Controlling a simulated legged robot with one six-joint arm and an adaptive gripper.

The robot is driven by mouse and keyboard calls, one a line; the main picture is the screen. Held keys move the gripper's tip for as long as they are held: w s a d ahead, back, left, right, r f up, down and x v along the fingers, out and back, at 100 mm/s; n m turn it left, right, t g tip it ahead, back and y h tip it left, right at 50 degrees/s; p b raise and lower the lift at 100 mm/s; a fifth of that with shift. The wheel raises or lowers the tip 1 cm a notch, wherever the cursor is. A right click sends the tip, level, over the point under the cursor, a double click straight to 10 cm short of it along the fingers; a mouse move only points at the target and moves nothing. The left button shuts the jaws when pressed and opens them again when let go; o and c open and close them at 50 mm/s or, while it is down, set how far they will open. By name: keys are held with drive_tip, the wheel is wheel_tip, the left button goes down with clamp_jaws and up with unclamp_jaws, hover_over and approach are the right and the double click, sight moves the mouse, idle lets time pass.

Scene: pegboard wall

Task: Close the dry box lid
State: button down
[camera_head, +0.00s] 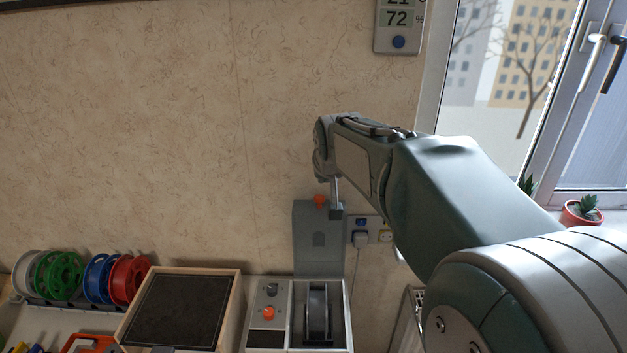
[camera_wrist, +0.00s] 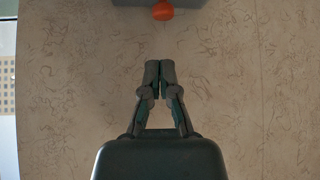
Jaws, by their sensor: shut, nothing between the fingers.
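The dry box (camera_head: 342,318) is a white box at the lower middle of the head view, with a dark spool inside. Its grey lid (camera_head: 318,243) stands upright, open, against the wall behind the box. An orange knob (camera_head: 320,200) sits at the lid's top edge. My gripper (camera_head: 336,211) is near that top edge, beside the knob; whether it touches the lid I cannot tell. In the wrist view my gripper (camera_wrist: 159,66) is shut and empty, with the orange knob (camera_wrist: 163,11) and a strip of the grey lid (camera_wrist: 185,3) at the top.
A wooden-framed dark plate (camera_head: 178,309) and colored spools (camera_head: 62,276) stand left of the box. A control panel with an orange dial (camera_head: 268,312) adjoins it. Wall sockets (camera_head: 385,236) with a plug are right of the lid. A potted plant (camera_head: 582,211) stands by the window.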

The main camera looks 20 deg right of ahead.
sight(317, 193)
drive_tip(key=x, duration=0.8)
drive_tip(key=shift+a+f, duration=0.25)
drive_tip(key=shift+a, duration=0.1)
drive_tip(key=shift+w+d+f, duration=0.15)
drive_tip(key=shift+w+f, duration=0.1)
